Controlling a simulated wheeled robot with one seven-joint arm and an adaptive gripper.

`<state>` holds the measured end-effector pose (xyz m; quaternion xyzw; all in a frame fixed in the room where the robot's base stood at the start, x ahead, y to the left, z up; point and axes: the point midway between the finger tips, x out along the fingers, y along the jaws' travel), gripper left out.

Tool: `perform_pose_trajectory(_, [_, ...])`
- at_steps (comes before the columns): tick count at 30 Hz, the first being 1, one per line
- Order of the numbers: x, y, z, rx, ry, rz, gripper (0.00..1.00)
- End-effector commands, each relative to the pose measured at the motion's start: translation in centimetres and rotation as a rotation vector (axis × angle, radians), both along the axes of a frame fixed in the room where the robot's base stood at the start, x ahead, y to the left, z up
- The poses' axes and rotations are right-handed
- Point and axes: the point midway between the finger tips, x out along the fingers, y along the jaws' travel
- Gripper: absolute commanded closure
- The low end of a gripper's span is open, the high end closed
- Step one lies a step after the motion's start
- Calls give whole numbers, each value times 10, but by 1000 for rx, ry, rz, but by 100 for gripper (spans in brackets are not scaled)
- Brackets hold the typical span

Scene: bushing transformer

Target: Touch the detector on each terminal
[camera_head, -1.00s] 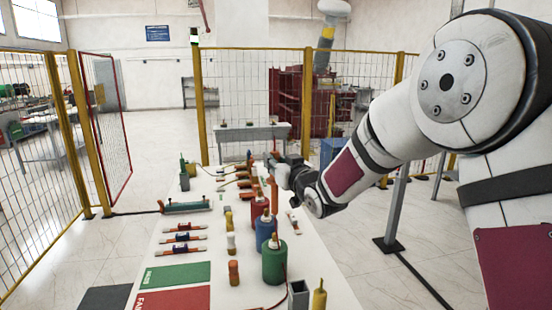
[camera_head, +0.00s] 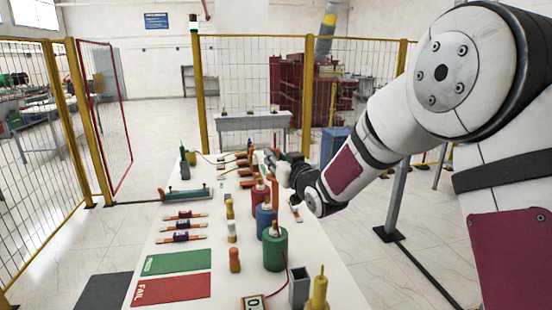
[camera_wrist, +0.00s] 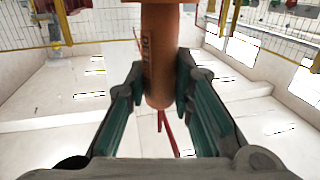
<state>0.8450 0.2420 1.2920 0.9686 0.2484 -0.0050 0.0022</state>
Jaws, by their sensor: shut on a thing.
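My gripper (camera_head: 268,160) is over the far part of the white table in the head view. In the wrist view it is shut (camera_wrist: 160,95) on an orange cylinder, likely the detector (camera_wrist: 158,60), between its teal pads. In the head view an orange upright piece (camera_head: 275,192) shows just below the gripper, beside the red cylinder. The red cylinder (camera_head: 257,201), blue cylinder (camera_head: 265,222) and green cylinder (camera_head: 275,251) stand in a row, each with a small terminal on top. Whether the detector touches any terminal cannot be told.
The white table (camera_head: 200,225) also holds a green PASS mat (camera_head: 177,262), a red FAIL mat (camera_head: 172,289), several fuse-like parts (camera_head: 184,226) and small bottles. A meter (camera_head: 253,303), grey box (camera_head: 299,288) and yellow piece (camera_head: 318,290) stand at the near edge. Wire fencing surrounds the area.

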Motion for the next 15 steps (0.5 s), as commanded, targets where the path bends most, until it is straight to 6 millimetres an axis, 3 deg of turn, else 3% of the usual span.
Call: perform_pose_trajectory(15, [0,0,-5,1,0,0,100])
